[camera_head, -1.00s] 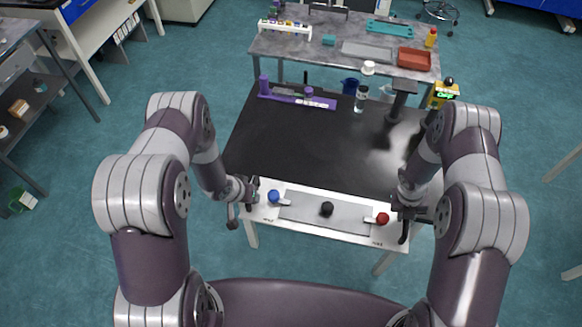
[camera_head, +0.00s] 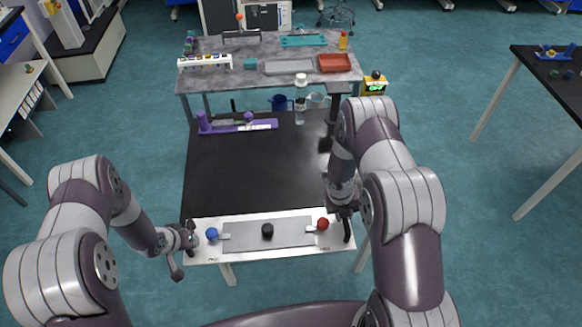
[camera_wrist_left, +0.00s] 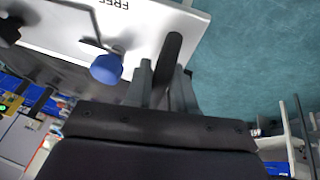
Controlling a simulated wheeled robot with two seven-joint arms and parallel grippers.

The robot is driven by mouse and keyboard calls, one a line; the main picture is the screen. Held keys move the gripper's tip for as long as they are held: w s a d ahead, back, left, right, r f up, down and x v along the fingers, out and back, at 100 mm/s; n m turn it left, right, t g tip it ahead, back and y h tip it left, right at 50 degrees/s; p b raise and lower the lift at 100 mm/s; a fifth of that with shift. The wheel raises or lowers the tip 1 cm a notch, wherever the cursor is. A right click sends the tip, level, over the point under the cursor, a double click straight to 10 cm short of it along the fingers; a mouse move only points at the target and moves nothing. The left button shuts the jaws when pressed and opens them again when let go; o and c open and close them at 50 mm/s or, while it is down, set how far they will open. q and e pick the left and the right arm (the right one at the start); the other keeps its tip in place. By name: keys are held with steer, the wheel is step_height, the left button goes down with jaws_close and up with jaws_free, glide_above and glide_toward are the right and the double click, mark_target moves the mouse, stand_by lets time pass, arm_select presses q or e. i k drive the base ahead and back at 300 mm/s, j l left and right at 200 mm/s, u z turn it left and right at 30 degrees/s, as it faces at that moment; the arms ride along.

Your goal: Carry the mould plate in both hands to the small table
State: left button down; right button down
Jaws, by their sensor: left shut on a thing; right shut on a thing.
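The mould plate (camera_head: 206,254) is a long white plate with a grey inset, carrying a blue knob (camera_head: 212,233), a black knob (camera_head: 267,229) and a red knob (camera_head: 323,224). My left gripper (camera_head: 189,239) is shut on a dark handle at its left end. My right gripper (camera_head: 345,222) is shut at its right end, partly hidden by the arm. In the left wrist view the plate (camera_wrist_left: 150,22) and blue knob (camera_wrist_left: 106,68) show beside the left fingers (camera_wrist_left: 166,82). The plate looks roughly level, at the near edge of the black table (camera_head: 255,170).
A purple rack (camera_head: 237,127) lies at the black table's far side, near a bottle (camera_head: 300,110). Behind is a grey bench (camera_head: 215,83) with trays and a tube rack. Another table (camera_head: 530,60) with a dark top stands at the right. Floor between is open.

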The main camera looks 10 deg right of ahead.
mark_target(296, 179)
steer(key=i+l, duration=0.65)
steer(key=i, duration=0.05)
